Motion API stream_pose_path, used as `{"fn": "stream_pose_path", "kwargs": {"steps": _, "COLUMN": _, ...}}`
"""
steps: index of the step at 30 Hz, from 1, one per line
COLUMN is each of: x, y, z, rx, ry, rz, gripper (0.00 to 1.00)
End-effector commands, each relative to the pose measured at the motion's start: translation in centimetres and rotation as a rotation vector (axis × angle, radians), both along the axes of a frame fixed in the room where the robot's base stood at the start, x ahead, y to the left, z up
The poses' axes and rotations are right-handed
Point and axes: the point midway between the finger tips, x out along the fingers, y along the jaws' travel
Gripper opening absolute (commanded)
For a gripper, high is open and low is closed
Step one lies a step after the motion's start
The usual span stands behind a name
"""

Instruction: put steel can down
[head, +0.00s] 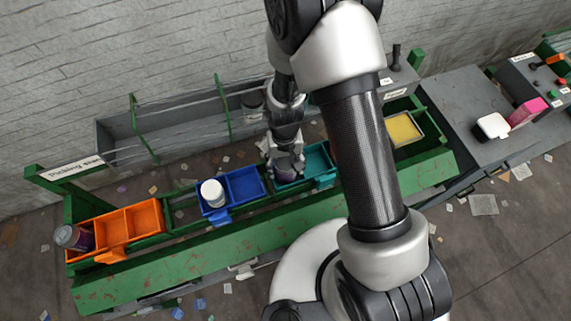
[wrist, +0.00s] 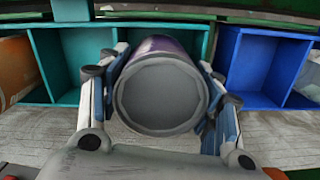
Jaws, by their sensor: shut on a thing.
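The steel can (head: 285,170) is purple with a plain grey end. My gripper (head: 284,158) is shut around its sides. In the wrist view the can (wrist: 160,92) points its round grey end at the camera, between the two fingers of my gripper (wrist: 160,105). In the head view it is at the left part of the teal bin (head: 320,163), close to the blue bin. The wrist view shows the teal bin (wrist: 125,36) behind and left of the can. The can's far end is hidden, so I cannot tell whether it touches the bin.
A blue bin (head: 245,186) holds a white-topped container (head: 212,192). An orange bin (head: 130,222) has a dark can (head: 74,238) leaning at its left end. My arm hides part of the row.

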Motion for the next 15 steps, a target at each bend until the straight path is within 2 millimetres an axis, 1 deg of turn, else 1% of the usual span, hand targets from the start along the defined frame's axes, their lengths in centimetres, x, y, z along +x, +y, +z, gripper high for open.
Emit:
{"fn": "stream_pose_path", "kwargs": {"steps": 5, "x": -0.2, "y": 0.0, "z": -0.8, "rx": -0.001, "ry": 0.004, "rz": 0.000, "gripper": 0.37}}
{"fn": "stream_pose_path", "kwargs": {"steps": 6, "x": -0.2, "y": -0.1, "z": -1.0, "rx": -0.001, "ry": 0.004, "rz": 0.000, "gripper": 0.34}}
{"fn": "stream_pose_path", "kwargs": {"steps": 7, "x": -0.2, "y": -0.1, "z": -1.1, "rx": -0.001, "ry": 0.005, "rz": 0.000, "gripper": 0.34}}
{"fn": "stream_pose_path", "kwargs": {"steps": 9, "x": -0.3, "y": -0.1, "z": -1.4, "rx": -0.001, "ry": 0.006, "rz": 0.000, "gripper": 0.27}}
{"fn": "stream_pose_path", "kwargs": {"steps": 10, "x": -0.3, "y": -0.1, "z": -1.5, "rx": -0.001, "ry": 0.006, "rz": 0.000, "gripper": 0.28}}
{"fn": "stream_pose_path", "kwargs": {"steps": 12, "x": -0.3, "y": -0.1, "z": -1.7, "rx": -0.001, "ry": 0.006, "rz": 0.000, "gripper": 0.19}}
{"fn": "stream_pose_path", "kwargs": {"steps": 14, "x": -0.3, "y": -0.1, "z": -1.7, "rx": -0.001, "ry": 0.006, "rz": 0.000, "gripper": 0.19}}
{"fn": "stream_pose_path", "kwargs": {"steps": 15, "x": -0.3, "y": 0.0, "z": -1.6, "rx": -0.001, "ry": 0.006, "rz": 0.001, "gripper": 0.64}}
